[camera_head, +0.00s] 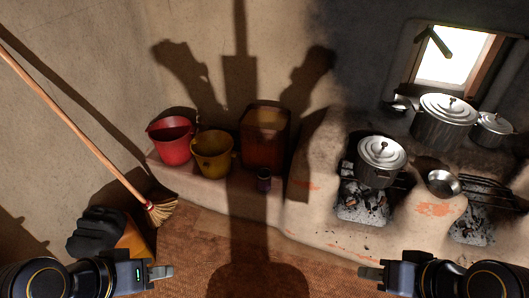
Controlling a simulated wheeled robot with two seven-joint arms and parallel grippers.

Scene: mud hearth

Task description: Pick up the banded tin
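A small dark cylindrical tin (264,180) stands upright on the low clay ledge, in front of a large reddish-brown canister (265,140). It lies in shadow, and its bands are too small to make out clearly. My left gripper (162,271) is at the lower left, well apart from the tin, pointing right. My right gripper (369,272) is at the lower right, also apart from the tin, pointing left. I see no object in either one. The gap between the fingers cannot be made out on either side.
A red bucket (172,142) and a yellow bucket (212,153) stand left of the canister. A broom (90,130) leans at the left. The clay hearth (318,195) with lidded pots (381,158) rises at the right. The floor (215,240) between my grippers is clear.

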